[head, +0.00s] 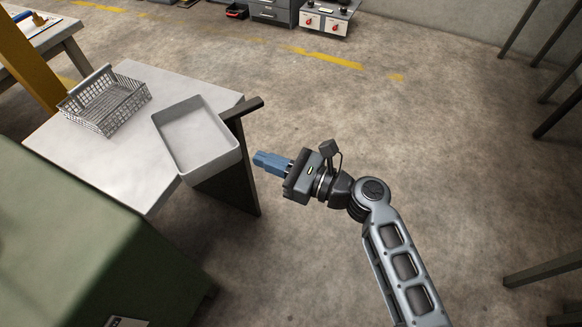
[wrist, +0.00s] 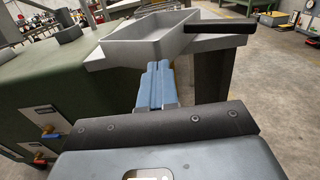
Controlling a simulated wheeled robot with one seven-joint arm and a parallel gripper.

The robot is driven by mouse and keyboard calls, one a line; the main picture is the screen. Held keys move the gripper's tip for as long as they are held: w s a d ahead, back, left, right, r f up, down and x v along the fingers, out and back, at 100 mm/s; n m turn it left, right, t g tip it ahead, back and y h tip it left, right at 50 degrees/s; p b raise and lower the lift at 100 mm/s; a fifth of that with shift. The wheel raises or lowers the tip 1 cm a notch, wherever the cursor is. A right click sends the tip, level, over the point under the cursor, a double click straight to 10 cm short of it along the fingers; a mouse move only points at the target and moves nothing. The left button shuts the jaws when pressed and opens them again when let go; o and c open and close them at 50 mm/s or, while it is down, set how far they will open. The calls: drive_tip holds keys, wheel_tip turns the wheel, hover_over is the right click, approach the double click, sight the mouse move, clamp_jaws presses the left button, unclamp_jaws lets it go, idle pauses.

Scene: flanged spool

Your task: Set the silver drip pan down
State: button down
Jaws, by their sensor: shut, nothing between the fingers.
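The silver drip pan (head: 204,161) is an empty, open rectangular pan on the right end of the light grey table (head: 97,173). Its near right corner reaches past the table edge. The pan also shows in the wrist view (wrist: 135,48), ahead of my fingers. My gripper (head: 257,159) has blue fingers, shut and empty, just right of the pan and apart from it in the head view. In the wrist view my gripper (wrist: 156,68) points toward the pan. A dark bar (head: 247,109) sticks out beside the pan's right side.
A wire basket (head: 104,101) stands on the table left of the pan. A large green cabinet or machine (head: 80,245) fills the lower left. The concrete floor (head: 420,130) to the right is mostly open, with dark posts at far right.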

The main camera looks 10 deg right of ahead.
sight(235, 149)
drive_tip(key=shift+x, duration=1.3)
drive_tip(key=x, duration=0.5)
